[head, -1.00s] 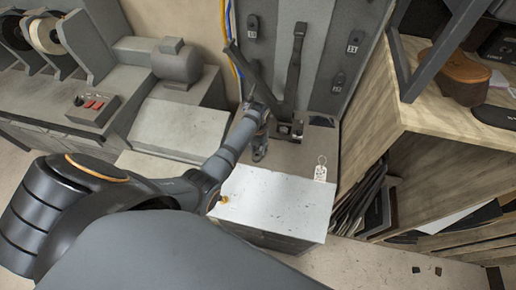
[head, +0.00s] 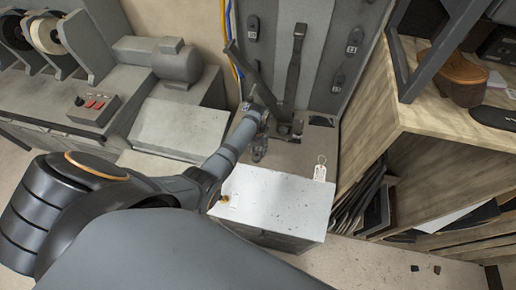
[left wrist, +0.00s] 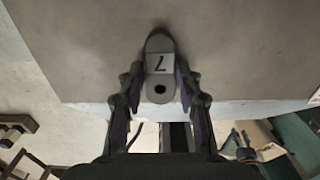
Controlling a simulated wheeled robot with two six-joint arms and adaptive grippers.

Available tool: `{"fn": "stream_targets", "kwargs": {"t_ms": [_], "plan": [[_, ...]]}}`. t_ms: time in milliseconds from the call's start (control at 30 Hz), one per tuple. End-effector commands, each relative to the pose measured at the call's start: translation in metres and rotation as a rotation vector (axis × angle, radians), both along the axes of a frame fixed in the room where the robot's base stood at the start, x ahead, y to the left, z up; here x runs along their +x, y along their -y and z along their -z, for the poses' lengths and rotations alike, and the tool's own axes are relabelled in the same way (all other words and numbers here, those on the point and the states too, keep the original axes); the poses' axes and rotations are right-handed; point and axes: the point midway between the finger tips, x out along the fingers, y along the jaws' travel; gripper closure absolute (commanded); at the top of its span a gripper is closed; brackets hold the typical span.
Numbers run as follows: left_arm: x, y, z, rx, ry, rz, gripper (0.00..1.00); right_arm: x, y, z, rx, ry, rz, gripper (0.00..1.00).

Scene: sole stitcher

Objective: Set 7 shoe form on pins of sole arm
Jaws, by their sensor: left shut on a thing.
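The grey 7 shoe form (left wrist: 159,45) sits between the fingers of my left gripper (left wrist: 160,82), which is shut on it. Its "7" label faces the wrist camera, and a dark round hole shows near its lower end. In the head view my left gripper (head: 259,149) is small and dark, just left of the dark base (head: 288,130) of the two-armed stand; the form is hard to make out there. One dark arm (head: 295,65) stands nearly upright and another leans left. I cannot make out any pins. My right gripper is not in view.
A white-topped cabinet (head: 275,207) with a small tag stands in front of the stand. Numbered forms hang on the grey panel (head: 325,70) behind. A wooden shelf (head: 430,115) with a brown shoe stands right. A grey bench machine (head: 177,65) stands left.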

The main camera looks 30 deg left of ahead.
Motion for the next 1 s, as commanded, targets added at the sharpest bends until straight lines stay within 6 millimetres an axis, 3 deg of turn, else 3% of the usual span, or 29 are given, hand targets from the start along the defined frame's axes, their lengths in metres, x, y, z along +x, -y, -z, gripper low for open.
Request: {"fn": "stream_targets", "kwargs": {"t_ms": [233,267,467,767,867,1000], "plan": [[0.001,0.0,-0.001,0.0,0.002,0.0,1.0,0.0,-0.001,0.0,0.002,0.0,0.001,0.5],[0.001,0.0,-0.001,0.0,0.002,0.0,0.64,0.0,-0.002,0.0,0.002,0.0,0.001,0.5],[0.0,0.0,0.0,0.0,0.001,0.0,0.39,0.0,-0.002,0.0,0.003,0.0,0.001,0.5],[0.0,0.0,-0.001,0.0,0.0,0.0,0.39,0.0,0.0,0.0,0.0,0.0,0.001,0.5],[0.001,0.0,-0.012,0.0,0.002,0.0,0.39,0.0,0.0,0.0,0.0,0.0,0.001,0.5],[0.001,0.0,-0.044,0.0,0.005,0.0,0.39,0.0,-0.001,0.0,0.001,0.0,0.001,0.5]]}}
